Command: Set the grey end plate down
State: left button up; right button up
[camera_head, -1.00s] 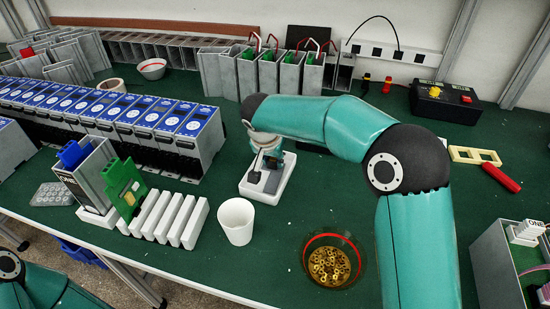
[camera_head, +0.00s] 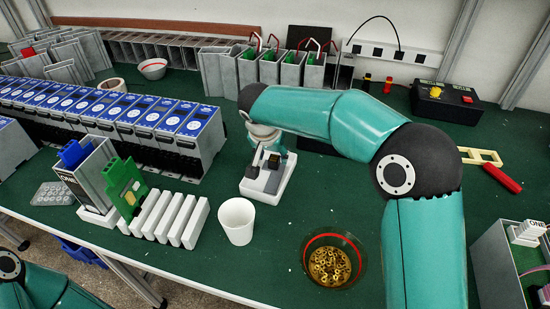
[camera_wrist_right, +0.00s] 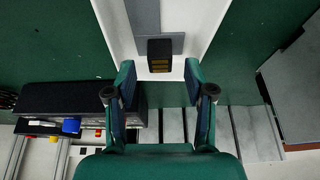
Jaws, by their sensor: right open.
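A white fixture (camera_head: 267,192) stands on the green bench under my right gripper (camera_head: 277,148). A black block (camera_head: 273,160) rises from it, and a flat grey piece (camera_head: 272,180) lies on it, probably the end plate. In the right wrist view, the grey piece (camera_wrist_right: 144,17) lies on the white fixture (camera_wrist_right: 195,25), beyond the black block (camera_wrist_right: 159,55) with gold bands. There my right gripper (camera_wrist_right: 161,82) is open, its fingers apart on both sides of the block, with nothing seen between them. My left gripper is out of view.
A white cup (camera_head: 237,221) and a glass bowl of brass pieces (camera_head: 332,260) stand in front. White strips (camera_head: 170,218) and a green board (camera_head: 126,187) are left of the cup. A row of blue-topped modules (camera_head: 165,120) stands behind. Green bench is bare between cup and bowl.

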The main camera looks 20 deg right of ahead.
aim_at(268, 181)
jog(key=v, duration=0.9)
jog(key=shift+a+r, duration=0.1)
